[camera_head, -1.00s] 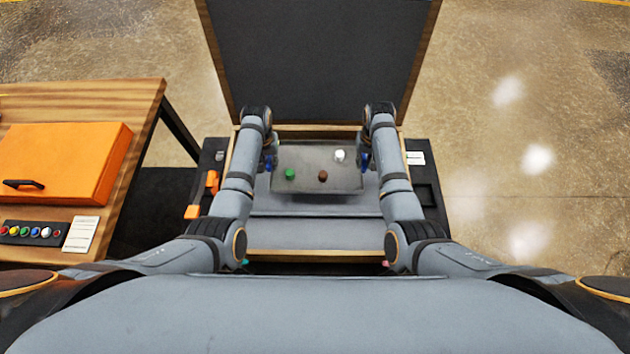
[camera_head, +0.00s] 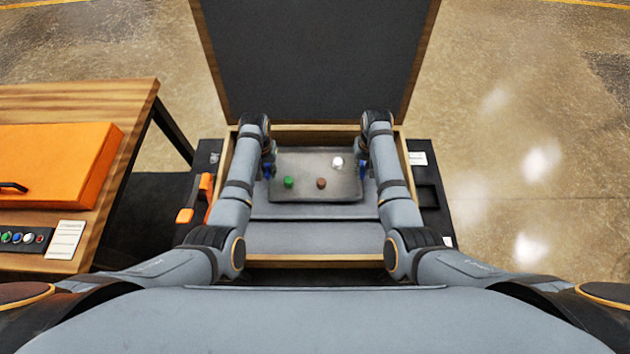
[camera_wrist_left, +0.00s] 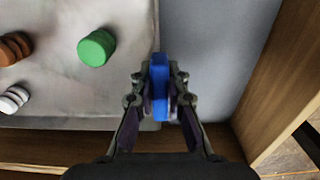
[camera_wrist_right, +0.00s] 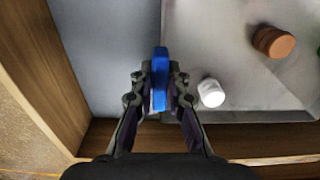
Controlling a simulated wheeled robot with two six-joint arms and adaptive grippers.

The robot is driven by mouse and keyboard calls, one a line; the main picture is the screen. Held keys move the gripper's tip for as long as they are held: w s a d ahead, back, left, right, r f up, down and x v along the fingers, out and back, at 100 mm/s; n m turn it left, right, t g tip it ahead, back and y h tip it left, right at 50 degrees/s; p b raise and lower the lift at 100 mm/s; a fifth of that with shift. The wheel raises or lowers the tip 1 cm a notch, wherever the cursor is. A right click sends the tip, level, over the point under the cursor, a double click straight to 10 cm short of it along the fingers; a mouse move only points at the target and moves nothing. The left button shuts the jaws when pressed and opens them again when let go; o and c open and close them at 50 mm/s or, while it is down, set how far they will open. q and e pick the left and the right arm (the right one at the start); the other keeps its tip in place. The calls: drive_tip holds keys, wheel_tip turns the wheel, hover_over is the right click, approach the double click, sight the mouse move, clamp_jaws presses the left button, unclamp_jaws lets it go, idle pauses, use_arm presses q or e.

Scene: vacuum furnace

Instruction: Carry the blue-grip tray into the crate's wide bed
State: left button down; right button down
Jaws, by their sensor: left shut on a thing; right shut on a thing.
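The grey metal tray (camera_head: 310,190) has a blue grip at each short side and carries a green (camera_head: 289,182), a brown (camera_head: 321,183) and a white (camera_head: 337,162) round piece. My left gripper (camera_head: 268,170) is shut on the left blue grip (camera_wrist_left: 159,85). My right gripper (camera_head: 363,170) is shut on the right blue grip (camera_wrist_right: 160,80). The tray is over the far part of the open crate (camera_head: 320,259), inside its wooden walls in the head view. I cannot tell whether it touches the crate's grey lining below.
The crate's dark-lined lid (camera_head: 315,60) stands open at the back. A grey divider strip crosses the crate in front of the tray. Orange latches (camera_head: 186,215) are left of the crate. A wooden table (camera_head: 130,100) with an orange case (camera_head: 60,160) stands further left.

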use_arm(q)
drive_tip(key=shift+f+b, duration=0.35)
drive_tip(key=shift+f, duration=0.35)
use_arm(e)
drive_tip(key=shift+f, duration=0.7)
use_arm(q)
drive_tip(key=c, duration=1.6)
unclamp_jaws()
drive_tip(key=shift+r+p, duration=0.3)
drive_tip(key=shift+r, duration=0.05)
use_arm(e)
drive_tip(key=c, duration=1.6)
unclamp_jaws()
drive_tip(key=shift+r, duration=0.35)
use_arm(q)
drive_tip(key=shift+o, duration=1.3)
use_arm(e)
drive_tip(key=shift+o, duration=1.3)
use_arm(q)
wheel_tip(320, 180, up, 12)
drive_tip(key=shift+r, duration=0.1)
use_arm(e)
wheel_tip(320, 180, up, 12)
drive_tip(key=shift+r, duration=0.1)
